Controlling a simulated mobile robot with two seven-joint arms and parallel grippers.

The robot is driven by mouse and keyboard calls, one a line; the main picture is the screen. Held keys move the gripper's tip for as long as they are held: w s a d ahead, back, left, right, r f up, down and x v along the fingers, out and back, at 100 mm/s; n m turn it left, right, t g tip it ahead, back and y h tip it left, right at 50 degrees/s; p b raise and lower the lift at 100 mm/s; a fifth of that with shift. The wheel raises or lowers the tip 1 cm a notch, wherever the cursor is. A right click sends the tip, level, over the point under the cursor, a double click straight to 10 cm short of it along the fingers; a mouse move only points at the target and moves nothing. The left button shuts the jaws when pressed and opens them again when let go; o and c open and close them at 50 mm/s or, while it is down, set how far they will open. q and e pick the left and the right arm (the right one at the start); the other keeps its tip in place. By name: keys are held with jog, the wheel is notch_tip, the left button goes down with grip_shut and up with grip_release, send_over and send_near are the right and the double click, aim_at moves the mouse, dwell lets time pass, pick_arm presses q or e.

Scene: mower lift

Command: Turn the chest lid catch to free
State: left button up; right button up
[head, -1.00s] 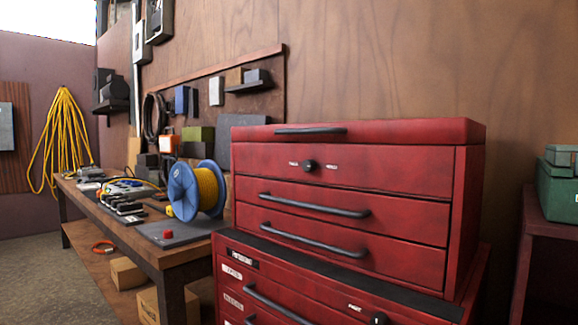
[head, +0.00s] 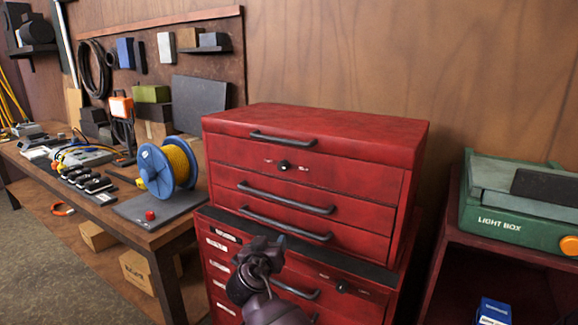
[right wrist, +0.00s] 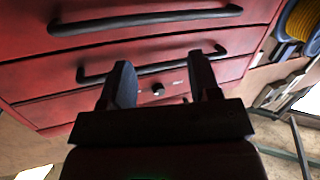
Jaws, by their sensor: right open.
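The red chest's lid catch (head: 284,165) is a small dark round knob with a pale label on each side, on the panel under the lid (head: 318,131). In the right wrist view, which looks upside down, the catch (right wrist: 158,90) shows between the fingers, beyond them. My right gripper (head: 265,250) is below and slightly left of the catch in the head view, in front of the lower cabinet. Its jaws (right wrist: 160,68) are open and empty, apart from the knob. The lid looks shut. My left gripper is not in view.
The chest's drawer handles (head: 286,197) stick out below the catch. The lower red cabinet (head: 222,272) has its own dark knob (head: 342,287). A bench with a blue cable reel (head: 156,171) stands left; a green light box (head: 500,225) sits on a stand at right.

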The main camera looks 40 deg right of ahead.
aim_at(281, 168)
jog(key=w+a+r+m+g+h+p, duration=0.1)
jog(key=w+r+m+g+h+p, duration=0.15)
jog(key=r, duration=0.55)
jog(key=w+r+m+g+h+p, duration=0.1)
jog(key=r+m+h+p, duration=0.15)
jog(key=r, duration=0.55)
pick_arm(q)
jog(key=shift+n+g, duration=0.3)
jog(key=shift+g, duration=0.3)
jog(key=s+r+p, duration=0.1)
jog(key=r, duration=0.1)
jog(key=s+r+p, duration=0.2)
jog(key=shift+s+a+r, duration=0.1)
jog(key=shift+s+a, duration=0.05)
pick_arm(e)
jog(key=shift+y, duration=0.5)
jog(key=x, duration=1)
jog(key=shift+w+d+f, duration=0.15)
jog(key=shift+w+d, duration=0.1)
jog(key=shift+w, duration=0.05)
jog(key=c, duration=0.9)
